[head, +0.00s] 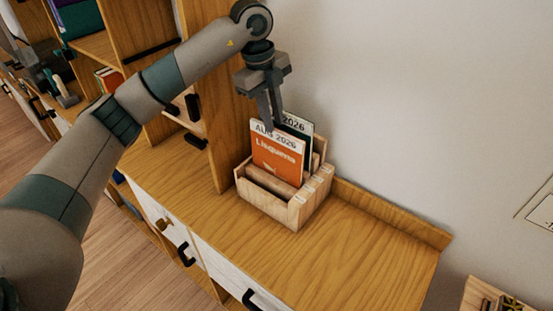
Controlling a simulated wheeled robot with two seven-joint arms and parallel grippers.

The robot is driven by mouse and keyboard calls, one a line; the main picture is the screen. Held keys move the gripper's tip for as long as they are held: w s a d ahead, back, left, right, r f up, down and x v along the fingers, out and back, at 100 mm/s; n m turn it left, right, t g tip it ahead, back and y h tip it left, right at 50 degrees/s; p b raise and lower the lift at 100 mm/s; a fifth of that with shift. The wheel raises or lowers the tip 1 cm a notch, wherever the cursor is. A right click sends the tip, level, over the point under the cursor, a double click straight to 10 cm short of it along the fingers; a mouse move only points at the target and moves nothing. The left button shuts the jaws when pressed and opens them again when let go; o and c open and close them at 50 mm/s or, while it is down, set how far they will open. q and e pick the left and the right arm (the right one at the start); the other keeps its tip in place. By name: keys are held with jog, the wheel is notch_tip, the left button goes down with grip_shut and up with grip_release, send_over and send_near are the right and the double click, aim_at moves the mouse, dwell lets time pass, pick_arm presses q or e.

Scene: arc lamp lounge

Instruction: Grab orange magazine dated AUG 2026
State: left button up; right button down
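The orange magazine (277,158) stands upright in a light wooden holder (280,211) on the cabinet top. Its white top band reads AUG 2026. A dark magazine (305,128) with a white band ending in 2026 stands right behind it. My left gripper (272,125) points down at the orange magazine's top edge, its fingers overlapping that edge in the picture. The fingers look close together. I cannot tell whether they are around the magazine or only in front of or behind it. My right gripper is not in view.
The wooden cabinet top (350,240) is clear to the right of the holder. A tall shelf unit (228,130) stands close on the holder's left. The wall (430,100) is behind. A drawer handle (184,254) sticks out from the cabinet front.

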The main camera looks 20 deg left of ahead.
aim_at(276, 130)
pick_arm(q)
jog(key=shift+w+d+f+p, duration=0.15)
jog(key=shift+f+p, duration=0.4)
jog(key=shift+f, duration=1.05)
grip_shut()
jog(key=shift+d+r, duration=0.1)
dwell(0.3)
